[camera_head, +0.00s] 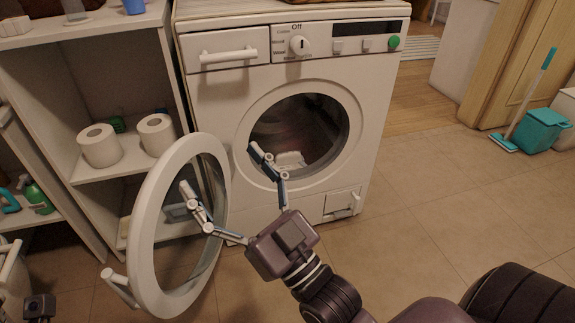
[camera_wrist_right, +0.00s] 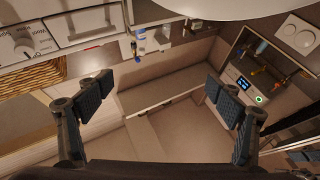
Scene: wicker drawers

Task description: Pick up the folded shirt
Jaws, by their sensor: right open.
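A pale, bunched thing (camera_head: 290,160) lies low in the mouth of the washing machine drum, partly behind a finger of my right gripper. It may be the folded shirt, but I cannot tell; no clearly folded shirt shows. My right gripper (camera_head: 219,168) is open and empty in front of the washing machine (camera_head: 228,112), with one finger over the open round door (camera_head: 144,235) and the other over the drum opening. In the right wrist view both fingers of the right gripper (camera_wrist_right: 153,92) are spread wide with nothing between them.
The door stands open at the left. A white shelf (camera_head: 88,22) with toilet rolls (camera_head: 99,146) stands on the left. A teal bucket (camera_head: 540,131) stands at far right. The tiled floor (camera_head: 440,215) right of the machine is clear. A wicker basket (camera_wrist_right: 36,78) shows in the wrist view.

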